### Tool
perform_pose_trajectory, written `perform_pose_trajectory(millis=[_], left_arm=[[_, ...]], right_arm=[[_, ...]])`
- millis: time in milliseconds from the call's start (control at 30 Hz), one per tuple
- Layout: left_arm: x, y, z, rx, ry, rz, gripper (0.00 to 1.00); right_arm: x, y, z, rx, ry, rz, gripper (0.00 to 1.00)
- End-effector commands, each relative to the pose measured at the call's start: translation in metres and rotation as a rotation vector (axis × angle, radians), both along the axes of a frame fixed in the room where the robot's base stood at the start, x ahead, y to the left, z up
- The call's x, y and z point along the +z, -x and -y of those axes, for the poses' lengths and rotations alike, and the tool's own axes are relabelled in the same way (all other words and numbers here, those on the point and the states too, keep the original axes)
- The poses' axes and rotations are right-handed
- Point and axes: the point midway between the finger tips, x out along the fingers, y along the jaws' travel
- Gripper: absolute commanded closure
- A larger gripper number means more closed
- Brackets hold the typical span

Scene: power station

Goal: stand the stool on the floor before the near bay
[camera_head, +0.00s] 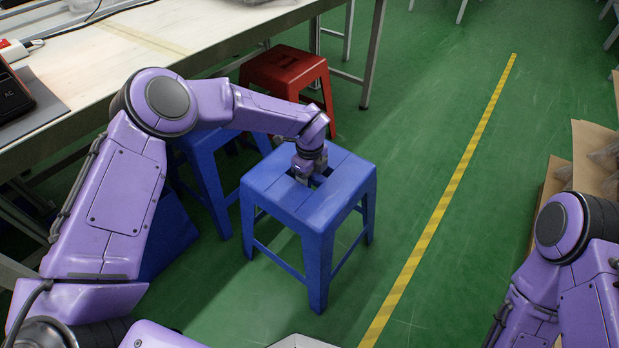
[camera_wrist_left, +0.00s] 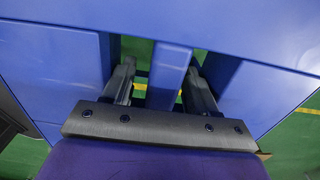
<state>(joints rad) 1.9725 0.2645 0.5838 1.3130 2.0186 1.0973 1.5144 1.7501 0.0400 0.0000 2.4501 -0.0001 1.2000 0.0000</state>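A blue stool (camera_head: 290,200) stands upright beside the workbench, its legs seeming to rest on the green floor. My left gripper (camera_head: 310,172) points down into the slots in its seat. In the left wrist view the two fingers (camera_wrist_left: 163,88) reach into the slots on either side of the seat's middle slat (camera_wrist_left: 167,72), with gaps showing between fingers and slat, so the gripper looks open around it. The fingertips are hidden below the seat. My right arm is at the lower right in the head view; its gripper is out of frame. I cannot tell which place is the near bay.
Another blue stool (camera_head: 205,165) and a red stool (camera_head: 290,75) stand close behind, by the workbench (camera_head: 170,40). A yellow floor line (camera_head: 440,205) runs to the right of the stool, with clear floor around it. Cardboard boxes (camera_head: 592,150) stand at the right edge.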

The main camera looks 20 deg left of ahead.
Motion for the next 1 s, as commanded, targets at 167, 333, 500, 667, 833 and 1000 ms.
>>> perform_pose_trajectory(millis=[167, 333, 500, 667, 833, 1000], left_arm=[[0.019, -0.001, 0.000, 0.001, 0.001, 0.003, 0.42], [0.064, -0.001, 0.000, 0.000, 0.001, 0.003, 0.42], [0.103, -0.001, 0.000, 0.001, 0.001, 0.003, 0.42], [0.120, 0.000, 0.000, 0.001, 0.000, 0.001, 0.42], [0.123, 0.000, 0.000, 0.001, 0.000, 0.000, 0.42], [0.123, 0.000, 0.000, 0.001, 0.000, 0.000, 0.42]], right_arm=[[0.008, 0.000, 0.000, 0.000, 0.000, 0.000, 1.00], [0.022, 0.000, 0.000, 0.000, 0.000, 0.000, 1.00], [0.032, 0.000, 0.000, 0.000, 0.000, 0.000, 1.00], [0.035, 0.000, 0.000, 0.000, 0.000, 0.000, 1.00], [0.035, 0.000, 0.000, 0.000, 0.000, 0.000, 1.00], [0.035, 0.000, 0.000, 0.000, 0.000, 0.000, 1.00]])
